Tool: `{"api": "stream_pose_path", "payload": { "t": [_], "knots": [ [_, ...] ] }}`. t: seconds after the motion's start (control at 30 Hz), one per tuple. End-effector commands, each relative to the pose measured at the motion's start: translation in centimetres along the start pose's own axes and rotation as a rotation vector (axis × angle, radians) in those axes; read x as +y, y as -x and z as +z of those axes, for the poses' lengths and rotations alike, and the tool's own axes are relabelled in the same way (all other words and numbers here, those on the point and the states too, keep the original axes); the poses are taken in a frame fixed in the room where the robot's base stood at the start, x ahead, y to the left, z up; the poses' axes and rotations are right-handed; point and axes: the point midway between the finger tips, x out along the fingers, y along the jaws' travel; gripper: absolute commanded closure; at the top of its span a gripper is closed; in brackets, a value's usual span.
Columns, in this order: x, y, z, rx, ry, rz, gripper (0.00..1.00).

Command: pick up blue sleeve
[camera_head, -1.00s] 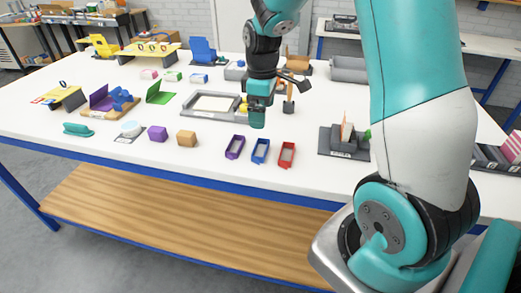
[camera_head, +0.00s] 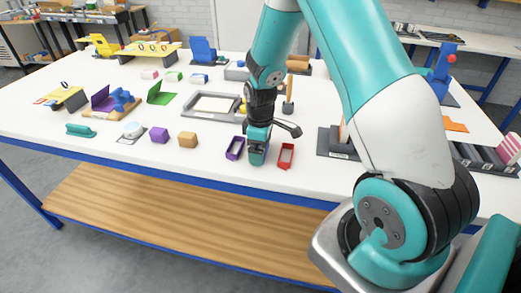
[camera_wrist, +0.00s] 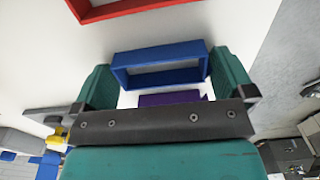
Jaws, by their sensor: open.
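The blue sleeve is an open rectangular frame standing on the white table. In the wrist view the blue sleeve (camera_wrist: 165,77) lies between the two teal fingers of my gripper (camera_wrist: 160,66), one finger at each short end. The fingers are apart and the sleeve is not clamped. In the head view my gripper (camera_head: 258,158) points down over the sleeve's place, between the purple sleeve (camera_head: 235,148) and the red sleeve (camera_head: 286,155), and hides the blue one.
The table's front edge is near.

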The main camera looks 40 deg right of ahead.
Motion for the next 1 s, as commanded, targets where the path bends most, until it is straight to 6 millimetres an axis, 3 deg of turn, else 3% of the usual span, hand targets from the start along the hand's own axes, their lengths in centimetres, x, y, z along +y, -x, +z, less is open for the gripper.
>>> {"api": "stream_pose_path", "payload": {
  "t": [0.1,0.2,0.67,0.87,1.0],
  "knots": [
    [0.0,0.0,0.0,0.000,0.000,0.000,0.02],
    [0.0,0.0,0.0,0.000,0.000,0.000,0.24],
    [0.1,0.8,0.0,0.001,0.000,0.001,0.25],
    [0.1,4.0,-0.1,0.004,0.000,0.005,0.25],
    [0.1,8.3,-0.1,0.007,0.000,0.008,0.25]
  ]
}}
